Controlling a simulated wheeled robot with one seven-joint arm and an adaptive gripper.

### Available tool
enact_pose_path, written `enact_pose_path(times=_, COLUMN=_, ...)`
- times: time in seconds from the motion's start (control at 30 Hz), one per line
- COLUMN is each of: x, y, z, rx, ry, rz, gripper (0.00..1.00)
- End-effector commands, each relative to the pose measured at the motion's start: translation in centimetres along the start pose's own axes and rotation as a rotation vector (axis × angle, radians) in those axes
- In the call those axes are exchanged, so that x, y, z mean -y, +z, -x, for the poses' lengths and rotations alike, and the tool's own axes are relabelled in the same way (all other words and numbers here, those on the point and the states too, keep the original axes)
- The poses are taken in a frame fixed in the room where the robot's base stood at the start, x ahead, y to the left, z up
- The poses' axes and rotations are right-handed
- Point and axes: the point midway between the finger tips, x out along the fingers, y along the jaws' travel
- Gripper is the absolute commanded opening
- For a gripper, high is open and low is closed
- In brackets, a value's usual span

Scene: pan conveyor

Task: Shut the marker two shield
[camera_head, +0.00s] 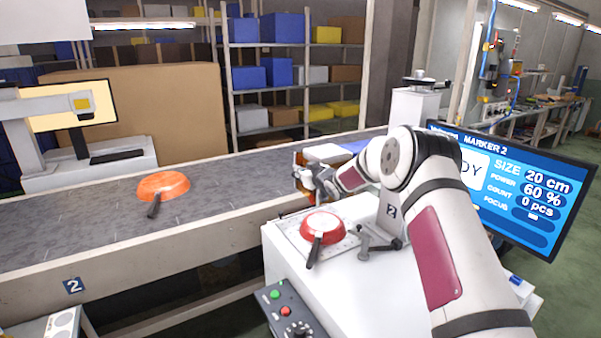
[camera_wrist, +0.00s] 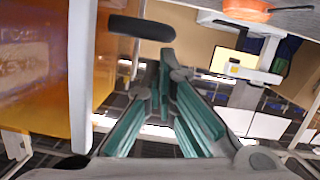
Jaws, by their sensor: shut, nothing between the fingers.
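The marker two shield (camera_wrist: 35,85) fills the left of the wrist view as an amber see-through panel with a white edge. A black bar-shaped handle (camera_wrist: 142,27) juts from that edge. My gripper (camera_wrist: 167,62) is shut and empty, its teal fingers just below the handle in that picture; I cannot tell whether they touch it. In the head view my gripper (camera_head: 322,188) is at the far side of the white marker cabinet (camera_head: 345,262), partly hidden by my wrist. A red pan (camera_head: 322,226) with a black handle lies uncovered on the cabinet's plate.
A conveyor (camera_head: 90,220) runs behind the cabinet and carries an orange pan (camera_head: 163,186). A small clamp lever (camera_head: 378,243) stands right of the red pan. The marker two screen (camera_head: 525,195) is at the right, beyond my arm. A button box (camera_head: 287,310) is at the cabinet's front.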

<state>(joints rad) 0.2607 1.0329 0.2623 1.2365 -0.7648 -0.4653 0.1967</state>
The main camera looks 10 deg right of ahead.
Motion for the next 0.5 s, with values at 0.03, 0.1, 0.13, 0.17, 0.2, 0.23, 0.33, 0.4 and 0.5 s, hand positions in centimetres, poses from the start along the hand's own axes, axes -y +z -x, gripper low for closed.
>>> enact_pose_path(times=0.03, x=0.0, y=0.0, z=0.0, rx=0.000, ry=0.000, rz=0.000, gripper=0.00)
enact_pose_path(times=0.1, x=0.1, y=0.4, z=-0.1, rx=0.001, ry=-0.001, rz=0.000, gripper=0.00)
enact_pose_path(times=0.13, x=0.2, y=0.8, z=-0.2, rx=0.001, ry=-0.002, rz=0.000, gripper=0.00)
enact_pose_path(times=0.17, x=0.3, y=1.2, z=-0.4, rx=0.002, ry=-0.002, rz=0.000, gripper=0.00)
enact_pose_path(times=0.2, x=0.4, y=2.1, z=-0.7, rx=0.004, ry=-0.003, rz=-0.001, gripper=0.00)
enact_pose_path(times=0.23, x=0.6, y=2.8, z=-0.9, rx=0.004, ry=-0.003, rz=-0.002, gripper=0.00)
enact_pose_path(times=0.33, x=1.1, y=5.8, z=-1.7, rx=0.005, ry=-0.003, rz=-0.002, gripper=0.00)
enact_pose_path(times=0.4, x=1.5, y=7.9, z=-2.2, rx=0.005, ry=-0.003, rz=-0.003, gripper=0.00)
enact_pose_path(times=0.5, x=2.0, y=10.4, z=-2.8, rx=0.004, ry=-0.002, rz=-0.002, gripper=0.00)
